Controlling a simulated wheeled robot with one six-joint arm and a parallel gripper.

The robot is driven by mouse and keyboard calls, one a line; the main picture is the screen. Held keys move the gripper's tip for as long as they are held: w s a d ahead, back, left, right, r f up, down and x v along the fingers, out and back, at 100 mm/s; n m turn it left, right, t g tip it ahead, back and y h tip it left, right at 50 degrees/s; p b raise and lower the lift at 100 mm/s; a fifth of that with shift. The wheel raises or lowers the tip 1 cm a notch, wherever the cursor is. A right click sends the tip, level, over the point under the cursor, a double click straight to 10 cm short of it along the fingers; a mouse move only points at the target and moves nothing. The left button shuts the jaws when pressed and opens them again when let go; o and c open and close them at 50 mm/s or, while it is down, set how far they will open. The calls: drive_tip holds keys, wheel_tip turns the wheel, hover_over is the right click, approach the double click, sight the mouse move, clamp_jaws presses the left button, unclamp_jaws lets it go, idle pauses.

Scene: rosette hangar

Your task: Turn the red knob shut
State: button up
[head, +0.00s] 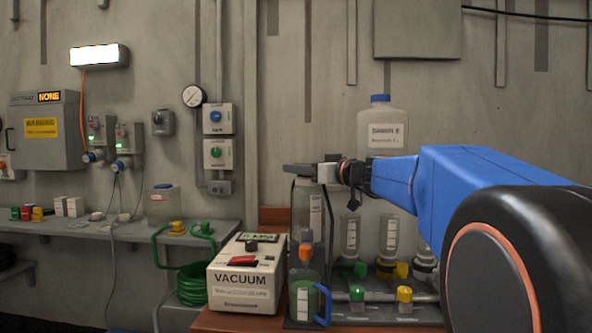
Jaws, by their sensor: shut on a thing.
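My gripper (305,169) comes in from the right, level, its dark fingers pointing left. It is shut at the top of a tall clear cylinder (315,212) with a white label; the exact grip is hidden by the fingers. An orange-red knob (305,251) sits low at the cylinder's front, well below my gripper and apart from it. No other red knob shows clearly. A dark green jug (302,299) with a blue handle stands under the orange-red knob.
A cream vacuum box (236,297) with a red switch and a black knob stands left of the jug. Several inverted bottles with green and yellow knobs (402,270) stand to the right. A blue-capped sample bottle (384,129) stands behind. A shelf (125,230) runs along the left wall.

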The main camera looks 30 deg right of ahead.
drive_tip(key=shift+d+m+t+h, duration=0.2)
drive_tip(key=shift+m+h, duration=0.3)
drive_tip(key=shift+h, duration=0.25)
drive_tip(key=shift+d+m+t+h, duration=0.1)
drive_tip(key=shift+m+t+h, duration=0.1)
drive_tip(key=shift+m+h, duration=0.45)
drive_tip(key=o, duration=1)
drive_tip(key=shift+w, duration=0.1)
drive_tip(key=shift+o, duration=0.2)
drive_tip(key=shift+d, duration=0.1)
drive_tip(key=v, duration=1.7)
drive_tip(key=shift+s+a, duration=0.2)
drive_tip(key=shift+s, duration=0.05)
drive_tip(key=shift+f, duration=0.1)
